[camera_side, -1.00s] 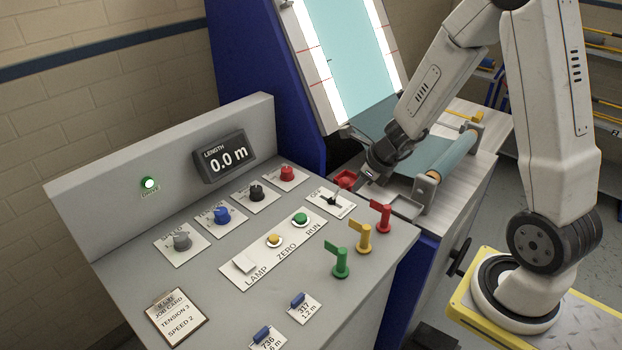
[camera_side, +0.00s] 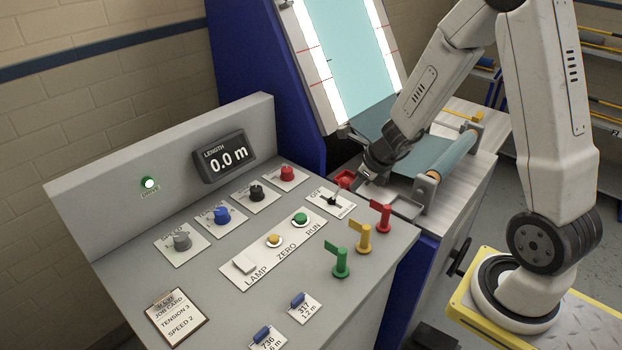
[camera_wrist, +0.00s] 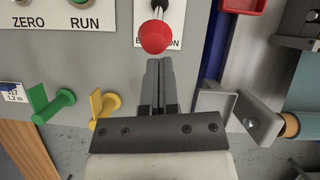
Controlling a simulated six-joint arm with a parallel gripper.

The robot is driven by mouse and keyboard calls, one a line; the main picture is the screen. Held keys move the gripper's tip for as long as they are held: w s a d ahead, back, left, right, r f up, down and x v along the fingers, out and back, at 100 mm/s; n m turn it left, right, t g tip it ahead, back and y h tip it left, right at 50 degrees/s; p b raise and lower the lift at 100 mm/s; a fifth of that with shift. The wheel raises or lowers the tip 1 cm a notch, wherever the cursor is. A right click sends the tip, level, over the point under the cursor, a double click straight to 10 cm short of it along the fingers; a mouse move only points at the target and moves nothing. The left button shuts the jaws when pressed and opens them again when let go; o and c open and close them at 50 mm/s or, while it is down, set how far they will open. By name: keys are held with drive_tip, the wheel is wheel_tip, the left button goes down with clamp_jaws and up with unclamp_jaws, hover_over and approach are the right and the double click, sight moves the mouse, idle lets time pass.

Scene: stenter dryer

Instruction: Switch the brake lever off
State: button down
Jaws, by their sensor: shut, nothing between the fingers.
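The brake lever (camera_side: 331,199) stands on a white plate at the right end of the console, with OFF printed at the plate's far left end. In the wrist view its red ball knob (camera_wrist: 155,36) covers part of the plate, and ON shows beside the knob. My gripper (camera_side: 363,178) is shut and empty, just right of the lever in the side view. In the wrist view the closed fingertips (camera_wrist: 159,62) are just below the knob. I cannot tell whether they touch it; a small gap seems to show.
Green (camera_side: 340,262), yellow (camera_side: 364,237) and red (camera_side: 381,217) flag handles stand along the console's near edge. A red tray (camera_wrist: 243,5) and a grey bracket (camera_wrist: 222,112) lie right of the fingers. The LAMP, ZERO and RUN strip (camera_side: 250,268) is to the left.

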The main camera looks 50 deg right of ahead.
drive_tip(key=shift+w+r, duration=0.25)
drive_tip(key=shift+w, duration=0.15)
drive_tip(key=shift+w+r, duration=0.25)
drive_tip(key=shift+w, duration=0.35)
drive_tip(key=shift+w+r, duration=0.2)
drive_tip(key=shift+w, duration=0.45)
drive_tip(key=shift+w+r, duration=0.25)
drive_tip(key=shift+w, duration=3)
drive_tip(key=shift+w, duration=0.15)
drive_tip(key=shift+r, duration=0.15)
drive_tip(key=w+r, duration=0.3)
drive_tip(key=r, duration=0.6)
drive_tip(key=shift+w+d, duration=0.15)
drive_tip(key=shift+d, duration=0.1)
